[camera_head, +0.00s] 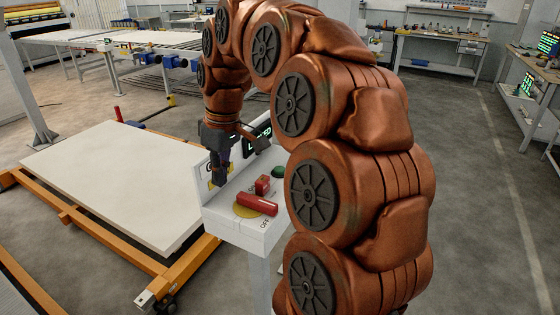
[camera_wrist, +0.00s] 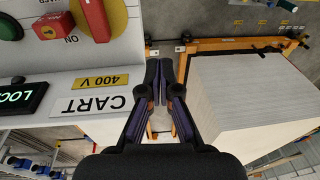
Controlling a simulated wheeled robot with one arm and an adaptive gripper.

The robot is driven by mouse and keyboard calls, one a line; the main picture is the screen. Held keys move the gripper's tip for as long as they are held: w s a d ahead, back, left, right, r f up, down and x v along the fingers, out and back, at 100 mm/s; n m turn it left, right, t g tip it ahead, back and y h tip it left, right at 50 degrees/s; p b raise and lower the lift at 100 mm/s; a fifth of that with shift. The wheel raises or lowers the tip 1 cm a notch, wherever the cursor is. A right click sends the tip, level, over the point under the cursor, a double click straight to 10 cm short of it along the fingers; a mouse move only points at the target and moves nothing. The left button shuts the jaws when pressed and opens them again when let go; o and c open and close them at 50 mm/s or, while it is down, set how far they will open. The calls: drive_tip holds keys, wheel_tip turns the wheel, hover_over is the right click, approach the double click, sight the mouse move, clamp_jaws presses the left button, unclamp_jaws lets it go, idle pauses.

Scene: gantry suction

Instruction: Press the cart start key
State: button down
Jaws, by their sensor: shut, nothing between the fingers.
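The white control box (camera_head: 238,228) carries a green round button (camera_head: 278,172), which also shows at the top-left of the wrist view (camera_wrist: 9,28). Next to it sits a small red block-shaped switch (camera_head: 262,185), beside an "ON" label in the wrist view (camera_wrist: 54,25). A long red handle (camera_head: 258,204) lies over a yellow disc. A display with green letters (camera_wrist: 20,98) and a "CART" label (camera_wrist: 95,104) are on the box's upright panel. My gripper (camera_head: 218,181) is shut and empty by the box's left end; its fingertips (camera_wrist: 158,66) point down past the box edge. Which control is the start key is not legible.
A large white slab (camera_head: 110,180) lies on an orange frame (camera_head: 95,232) left of the box. Its stack edge (camera_wrist: 245,90) shows right of my fingers. Work tables stand at the back.

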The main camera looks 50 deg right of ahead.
drive_tip(key=w+d+r+t, duration=0.1)
drive_tip(key=d, duration=1.1)
drive_tip(key=w+d+r+t+h, duration=0.1)
drive_tip(key=w+d+r, duration=0.1)
drive_tip(key=d, duration=1)
drive_tip(key=shift+w+d, duration=0.25)
drive_tip(key=shift+d, duration=0.05)
drive_tip(key=p, duration=0.4)
hover_over(278, 168)
drive_tip(key=shift+s+f, duration=0.15)
drive_tip(key=shift+f, duration=2.35)
drive_tip(key=shift+s+f, duration=0.15)
drive_tip(key=shift+f, duration=2.3)
drive_tip(key=shift+s+d+f+p, duration=0.1)
drive_tip(key=shift+f+p, duration=0.35)
drive_tip(key=shift+f, duration=1.35)
drive_tip(key=shift+f, duration=0.1)
